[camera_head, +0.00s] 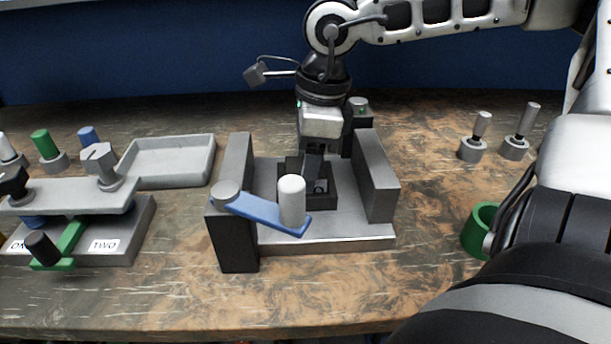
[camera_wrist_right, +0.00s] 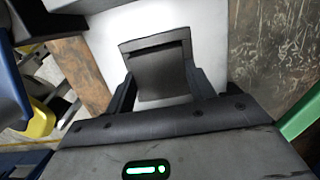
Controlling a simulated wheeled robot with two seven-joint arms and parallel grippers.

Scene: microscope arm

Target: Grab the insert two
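No part is clearly marked as insert two. The label TWO (camera_head: 104,245) is on the front of the left fixture (camera_head: 139,229), beside a green lever (camera_head: 72,236) with a black knob. My right gripper (camera_head: 314,182) points down into the dark square holder (camera_head: 325,196) of the central fixture (camera_head: 330,232). In the right wrist view its fingers (camera_wrist_right: 162,92) stand apart, on either side of a dark square part (camera_wrist_right: 162,68) over a pale plate. Whether they touch it I cannot tell. My left gripper is not in view.
A blue lever (camera_head: 262,212) with a white knob (camera_head: 291,200) crosses the central fixture's front. A grey tray (camera_head: 172,178) lies to its left. A green ring-shaped cup (camera_head: 478,232) and two grey-handled pieces (camera_head: 474,146) stand at right. The front table strip is clear.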

